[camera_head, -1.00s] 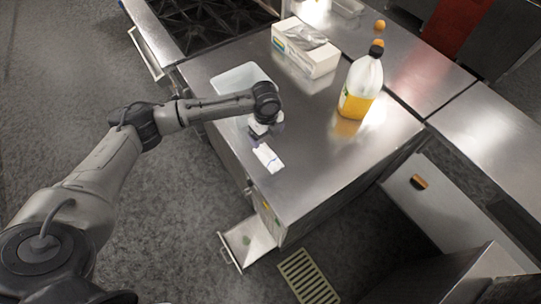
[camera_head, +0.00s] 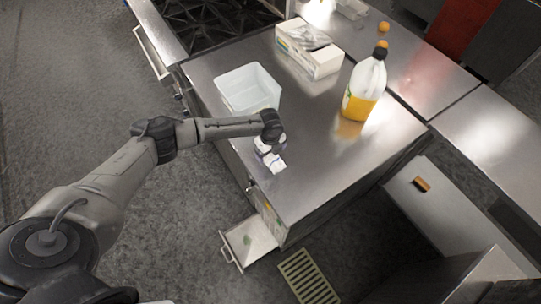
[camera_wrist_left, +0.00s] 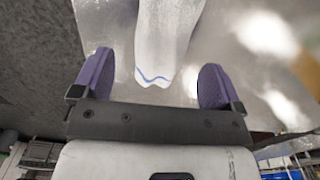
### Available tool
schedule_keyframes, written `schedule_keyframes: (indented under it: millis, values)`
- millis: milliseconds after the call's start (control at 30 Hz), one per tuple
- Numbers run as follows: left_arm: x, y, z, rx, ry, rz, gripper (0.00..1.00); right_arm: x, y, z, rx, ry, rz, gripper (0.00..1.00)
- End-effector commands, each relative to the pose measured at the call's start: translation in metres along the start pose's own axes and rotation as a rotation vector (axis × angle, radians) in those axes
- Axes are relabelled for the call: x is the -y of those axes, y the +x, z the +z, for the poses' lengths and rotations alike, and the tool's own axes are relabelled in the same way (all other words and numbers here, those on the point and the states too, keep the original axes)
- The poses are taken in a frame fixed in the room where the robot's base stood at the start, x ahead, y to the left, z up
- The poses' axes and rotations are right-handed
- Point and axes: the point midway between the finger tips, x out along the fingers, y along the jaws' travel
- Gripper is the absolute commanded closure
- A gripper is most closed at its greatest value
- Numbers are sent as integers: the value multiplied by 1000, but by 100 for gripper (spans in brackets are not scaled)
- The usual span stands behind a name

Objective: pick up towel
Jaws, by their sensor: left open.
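The towel (camera_head: 274,164) is white with a thin blue stripe and lies on the steel counter (camera_head: 330,165) near its left edge. My left gripper (camera_head: 266,147) is right at the towel in the head view and hides part of it. In the left wrist view the towel (camera_wrist_left: 165,40) reaches in between the two purple fingers of the left gripper (camera_wrist_left: 157,85). The fingers are apart, with a gap on each side of the towel's end. My right gripper is not in view.
A white plastic container (camera_head: 248,90) stands behind my left gripper. A bottle with orange liquid (camera_head: 364,88) and a box of gloves or wipes (camera_head: 309,50) stand further back. An open drawer (camera_head: 248,242) juts out below the counter. The counter's middle is clear.

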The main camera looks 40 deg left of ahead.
Motion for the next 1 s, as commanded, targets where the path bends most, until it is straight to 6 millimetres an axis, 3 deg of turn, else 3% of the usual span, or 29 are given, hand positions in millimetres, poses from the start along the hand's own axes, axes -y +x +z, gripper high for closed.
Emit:
schedule_keyframes:
  millis: [200, 533, 1000]
  values:
    - [1, 24, 0, 1, 0, 1, 8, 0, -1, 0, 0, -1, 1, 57]
    - [1, 29, 0, 0, 0, 0, 8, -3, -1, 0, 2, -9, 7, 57]
    - [1, 28, 0, 1, -1, 0, 53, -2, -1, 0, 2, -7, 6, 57]
